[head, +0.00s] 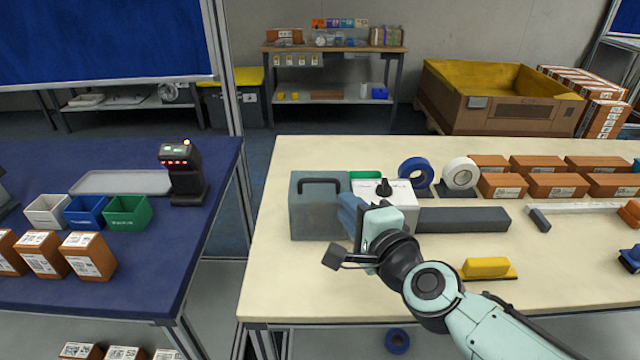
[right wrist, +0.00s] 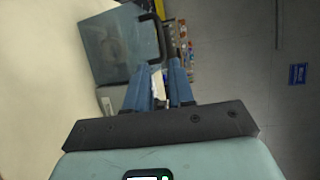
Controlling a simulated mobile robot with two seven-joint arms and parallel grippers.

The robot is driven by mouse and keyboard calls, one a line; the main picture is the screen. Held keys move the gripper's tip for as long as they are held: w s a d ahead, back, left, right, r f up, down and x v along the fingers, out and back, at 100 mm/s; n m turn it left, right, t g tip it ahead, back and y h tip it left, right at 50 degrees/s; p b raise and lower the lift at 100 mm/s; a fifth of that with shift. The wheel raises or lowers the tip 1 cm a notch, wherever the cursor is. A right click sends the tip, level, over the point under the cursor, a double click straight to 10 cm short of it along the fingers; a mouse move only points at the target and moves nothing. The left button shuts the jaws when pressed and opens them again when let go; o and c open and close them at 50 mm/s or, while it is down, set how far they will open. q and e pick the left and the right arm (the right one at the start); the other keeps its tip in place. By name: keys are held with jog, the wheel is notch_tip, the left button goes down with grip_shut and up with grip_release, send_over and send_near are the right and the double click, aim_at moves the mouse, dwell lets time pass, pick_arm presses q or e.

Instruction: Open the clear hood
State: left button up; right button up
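The clear hood (head: 305,222) is a smoky grey see-through box with a black handle (head: 320,183) on its top edge. It stands at the left part of the cream table and looks closed. It also shows at the upper left of the right wrist view (right wrist: 112,50), with its handle to the right. My right gripper (head: 348,212) is in front of the hood's right side. Its blue fingers (right wrist: 160,80) are apart with a narrow empty gap, away from the handle. Whether a finger touches the hood, I cannot tell. My left gripper is not in view.
A white box with a black knob (head: 398,190) stands right of the hood, partly behind my arm. The cream table (head: 268,270) is clear in front of the hood.

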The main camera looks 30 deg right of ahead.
aim_at(321, 182)
jog(key=x, duration=1.2)
jog(key=shift+b, duration=0.4)
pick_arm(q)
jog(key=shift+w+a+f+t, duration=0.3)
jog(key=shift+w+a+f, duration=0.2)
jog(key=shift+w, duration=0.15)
pick_arm(e)
jog(key=shift+w, duration=0.4)
jog(key=shift+c, duration=0.3)
grip_shut()
